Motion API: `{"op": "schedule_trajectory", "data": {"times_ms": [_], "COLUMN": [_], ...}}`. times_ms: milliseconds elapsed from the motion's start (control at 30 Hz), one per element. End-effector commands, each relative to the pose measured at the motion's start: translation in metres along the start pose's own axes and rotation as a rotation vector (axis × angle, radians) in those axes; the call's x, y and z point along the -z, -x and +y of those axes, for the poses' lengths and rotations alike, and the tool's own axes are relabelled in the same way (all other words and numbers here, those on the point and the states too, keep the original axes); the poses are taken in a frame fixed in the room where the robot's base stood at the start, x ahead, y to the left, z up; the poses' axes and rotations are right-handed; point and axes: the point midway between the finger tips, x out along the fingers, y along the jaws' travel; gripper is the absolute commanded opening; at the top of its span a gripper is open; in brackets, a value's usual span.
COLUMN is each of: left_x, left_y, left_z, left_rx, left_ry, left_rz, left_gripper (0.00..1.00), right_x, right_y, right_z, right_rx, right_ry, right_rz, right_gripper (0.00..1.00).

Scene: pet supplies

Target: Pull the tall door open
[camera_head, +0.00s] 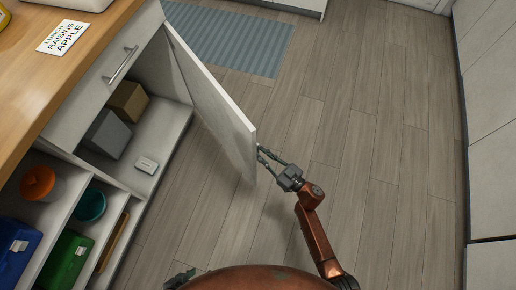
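The tall white door (215,105) stands swung out from the cabinet, hinged at its upper left, with its free edge towards the middle of the view. My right gripper (262,155) is at the door's free edge, with its fingertips touching or very close to it. The fingertips are partly hidden by the door, so I cannot tell whether they grip anything. No handle on the door is clearly visible. A grey piece at the bottom edge (180,279) seems to be part of my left gripper; its fingers cannot be made out.
The open cabinet shows a brown box (128,101), a grey box (107,133) and a small white item (147,165). Lower compartments hold an orange-lidded jar (39,182), a teal bowl (90,205) and bins. A blue-grey mat (230,38) lies behind the door. The floor (370,120) on the right is clear.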

Motion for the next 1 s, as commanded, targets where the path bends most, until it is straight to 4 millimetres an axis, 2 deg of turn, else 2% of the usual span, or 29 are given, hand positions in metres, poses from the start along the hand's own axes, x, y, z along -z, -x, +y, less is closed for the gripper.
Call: {"op": "schedule_trajectory", "data": {"times_ms": [33, 100, 300, 533, 767, 1000], "left_x": [0.0, 0.004, 0.01, 0.011, 0.011, 0.011], "left_y": [-0.009, -0.016, -0.023, -0.023, -0.023, -0.023], "left_z": [0.002, 0.004, 0.008, 0.008, 0.008, 0.008], "left_rx": [-0.008, -0.016, -0.028, -0.029, -0.029, -0.029], "left_ry": [0.002, 0.003, 0.008, 0.008, 0.008, 0.008], "left_rz": [0.017, 0.043, 0.083, 0.088, 0.087, 0.087], "left_gripper": [0.4, 0.4, 0.4, 0.4, 0.4, 0.4], "right_x": [-0.004, -0.003, 0.0, 0.001, 0.001, 0.001], "right_y": [-0.008, -0.015, -0.026, -0.027, -0.026, -0.026], "right_z": [-0.001, -0.001, 0.0, 0.0, 0.0, 0.0], "right_rx": [0.0, 0.001, 0.0, 0.0, 0.0, 0.0], "right_ry": [-0.004, -0.002, -0.001, 0.0, 0.0, 0.0], "right_rz": [0.0, 0.0, 0.001, 0.001, 0.001, 0.001], "right_gripper": [0.15, 0.15, 0.15, 0.15, 0.0, 0.0]}}
